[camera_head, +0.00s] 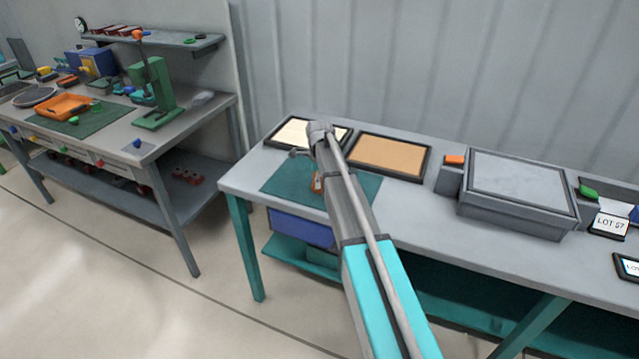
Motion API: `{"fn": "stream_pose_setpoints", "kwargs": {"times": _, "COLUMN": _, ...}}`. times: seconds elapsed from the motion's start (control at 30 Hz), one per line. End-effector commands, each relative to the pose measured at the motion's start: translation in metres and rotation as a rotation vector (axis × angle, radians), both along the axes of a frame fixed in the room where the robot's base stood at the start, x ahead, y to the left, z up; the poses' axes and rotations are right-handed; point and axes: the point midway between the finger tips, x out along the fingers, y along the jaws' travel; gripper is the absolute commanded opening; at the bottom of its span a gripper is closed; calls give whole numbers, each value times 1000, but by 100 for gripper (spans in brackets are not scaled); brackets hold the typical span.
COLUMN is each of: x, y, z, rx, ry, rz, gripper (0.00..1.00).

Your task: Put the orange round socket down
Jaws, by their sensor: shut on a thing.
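My gripper (314,172) is at the far end of my arm, low over the green mat (355,190) on the right bench. My own arm and wrist hide most of it. It is shut on the orange round socket (316,184), of which only a small orange patch shows just left of the arm. Whether the socket touches the mat cannot be told.
Behind the mat lie a cream tray (292,131) and a tan tray (390,154), both black-rimmed. A large grey lidded box (520,182) and a small grey bin (449,180) with an orange piece stand to the right. A cluttered workbench (150,140) is at left.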

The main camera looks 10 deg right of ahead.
Motion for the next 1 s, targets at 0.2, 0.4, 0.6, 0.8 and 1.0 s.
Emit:
{"fn": "stream_pose_setpoints", "kwargs": {"times": 0.2, "x": 1, "y": 0, "z": 3, "rx": -1, "ry": -2, "rz": 0, "gripper": 5}}
{"fn": "stream_pose_setpoints", "kwargs": {"times": 0.4, "x": 0, "y": 0, "z": 13, "rx": 0, "ry": -1, "rz": 0, "gripper": 5}}
{"fn": "stream_pose_setpoints", "kwargs": {"times": 0.6, "x": 0, "y": 0, "z": 30, "rx": 0, "ry": -1, "rz": 0, "gripper": 5}}
{"fn": "stream_pose_setpoints", "kwargs": {"times": 0.8, "x": -16, "y": 0, "z": 53, "rx": 0, "ry": -1, "rz": 0, "gripper": 5}}
{"fn": "stream_pose_setpoints", "kwargs": {"times": 1.0, "x": -35, "y": 1, "z": 76, "rx": 0, "ry": -1, "rz": 0, "gripper": 5}}
